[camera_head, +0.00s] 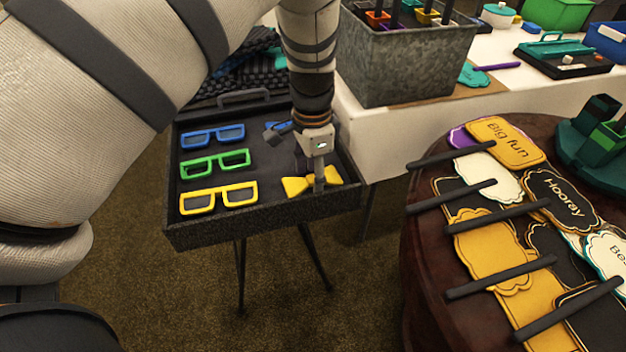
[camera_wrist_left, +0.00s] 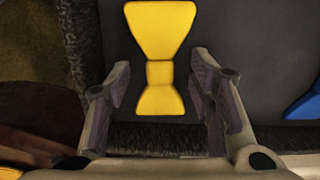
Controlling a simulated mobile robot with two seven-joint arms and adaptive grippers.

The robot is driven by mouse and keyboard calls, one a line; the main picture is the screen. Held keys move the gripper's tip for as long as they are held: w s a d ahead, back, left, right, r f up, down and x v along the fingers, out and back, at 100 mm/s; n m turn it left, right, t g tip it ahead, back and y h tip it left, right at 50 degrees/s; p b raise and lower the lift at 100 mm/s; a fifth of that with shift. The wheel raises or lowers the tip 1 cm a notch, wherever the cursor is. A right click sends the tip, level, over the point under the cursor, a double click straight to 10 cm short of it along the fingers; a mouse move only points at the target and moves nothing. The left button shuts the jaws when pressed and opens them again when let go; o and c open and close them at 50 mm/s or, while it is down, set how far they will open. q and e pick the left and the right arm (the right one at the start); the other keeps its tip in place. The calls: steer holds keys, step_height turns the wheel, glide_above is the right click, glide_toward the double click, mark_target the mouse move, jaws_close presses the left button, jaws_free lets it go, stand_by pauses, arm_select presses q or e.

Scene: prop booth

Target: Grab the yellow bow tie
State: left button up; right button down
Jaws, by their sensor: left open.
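The yellow bow tie (camera_head: 297,186) lies in the front right corner of a dark tray (camera_head: 262,211). My left gripper (camera_head: 319,186) points down over it and hides part of its middle. In the left wrist view, the bow tie (camera_wrist_left: 162,72) lies between the open fingers of my left gripper (camera_wrist_left: 162,100), with its knot and nearer wing in the gap. A clear space shows on each side of it, and the fingers do not appear shut on it. My right gripper is not in view.
Blue (camera_head: 212,137), green (camera_head: 215,164) and yellow glasses (camera_head: 217,199) lie on the tray's left side. The tray has raised walls and stands on thin legs. A metal bin (camera_head: 405,65) stands behind it. A round table (camera_head: 425,230) with signs is at right.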

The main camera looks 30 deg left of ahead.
arm_select(q)
steer(key=c, duration=1)
steer(key=shift+r, duration=0.1)
